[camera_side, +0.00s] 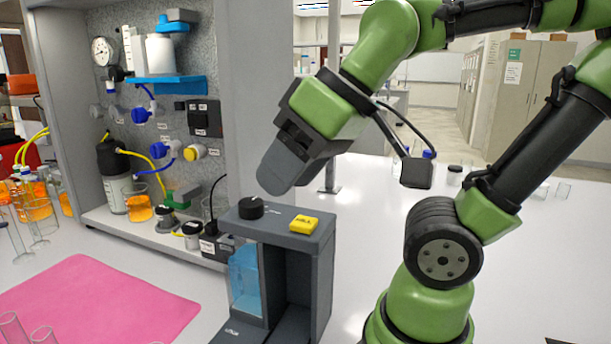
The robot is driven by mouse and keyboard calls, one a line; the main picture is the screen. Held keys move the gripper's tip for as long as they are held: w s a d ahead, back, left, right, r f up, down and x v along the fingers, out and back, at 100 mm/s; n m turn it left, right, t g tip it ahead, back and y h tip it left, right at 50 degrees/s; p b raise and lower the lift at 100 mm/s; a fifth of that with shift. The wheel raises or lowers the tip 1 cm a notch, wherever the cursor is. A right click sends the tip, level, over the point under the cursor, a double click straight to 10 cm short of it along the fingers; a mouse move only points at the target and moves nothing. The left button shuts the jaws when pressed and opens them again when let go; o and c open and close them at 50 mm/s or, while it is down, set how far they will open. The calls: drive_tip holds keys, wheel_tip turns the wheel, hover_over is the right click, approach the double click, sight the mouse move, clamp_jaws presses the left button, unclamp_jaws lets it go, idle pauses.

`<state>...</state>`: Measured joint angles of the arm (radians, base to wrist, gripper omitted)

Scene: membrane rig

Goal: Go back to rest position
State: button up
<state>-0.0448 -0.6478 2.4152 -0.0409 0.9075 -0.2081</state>
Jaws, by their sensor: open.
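My gripper (284,178) is the dark grey end of my green and black arm. It hangs tilted down and to the left in the middle of the side view, above a grey device (320,262) on the white bench. Its fingers look empty, and the gap between them is hard to see from this angle. The device has a black knob (251,208) and a yellow button block (304,225) on top. A clear container with blue liquid (244,278) sits in its front. The gripper appears apart from the device.
A membrane rig panel (165,120) with a gauge, blue valves and tubing stands at the back left. A pink mat (95,300) lies on the bench at the front left. Glassware with orange liquid (37,208) stands at the far left. The white bench right of the device is mostly clear.

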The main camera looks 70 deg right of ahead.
drive_tip(key=s+m, duration=0.1)
drive_tip(key=m, duration=0.2)
drive_tip(key=shift+s+d+f, duration=0.15)
drive_tip(key=shift+s+f, duration=0.2)
drive_tip(key=shift+f, duration=0.05)
idle(0.8)
